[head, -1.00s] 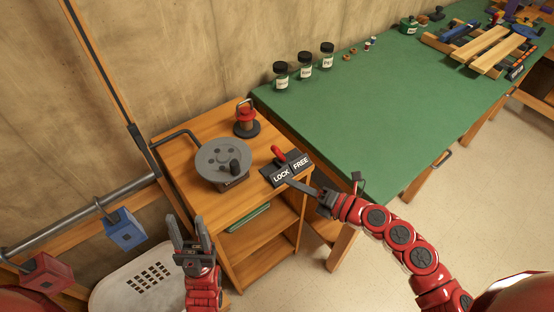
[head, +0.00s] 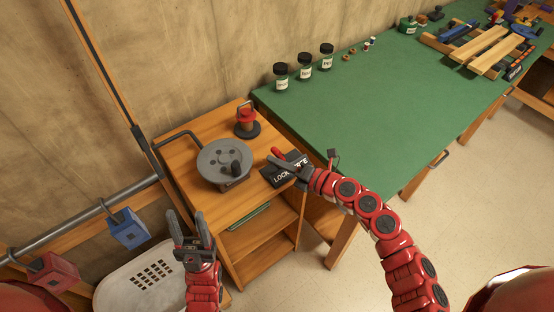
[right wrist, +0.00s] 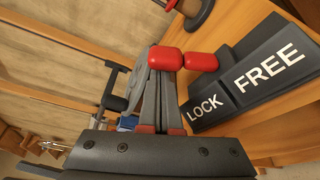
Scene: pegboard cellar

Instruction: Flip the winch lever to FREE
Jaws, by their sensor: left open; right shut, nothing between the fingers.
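The winch lever's red handle (head: 277,152) stands at the LOCK side of a dark panel (head: 272,182) on the wooden cabinet. It also shows in the right wrist view (right wrist: 201,62), beside the fingertips. White LOCK and FREE labels are on the panel (right wrist: 235,88); my right arm partly covers them in the head view. My right gripper (head: 270,160) is shut and empty, its tips close beside the red handle; I cannot tell if they touch. My left gripper (head: 186,214) is open and empty, left of the cabinet.
The grey winch drum (head: 222,160) with its crank is left of the panel. A red and black lantern-like object (head: 247,121) stands behind. A green-topped bench (head: 370,110) with jars is to the right. A white basket (head: 125,290) is at lower left.

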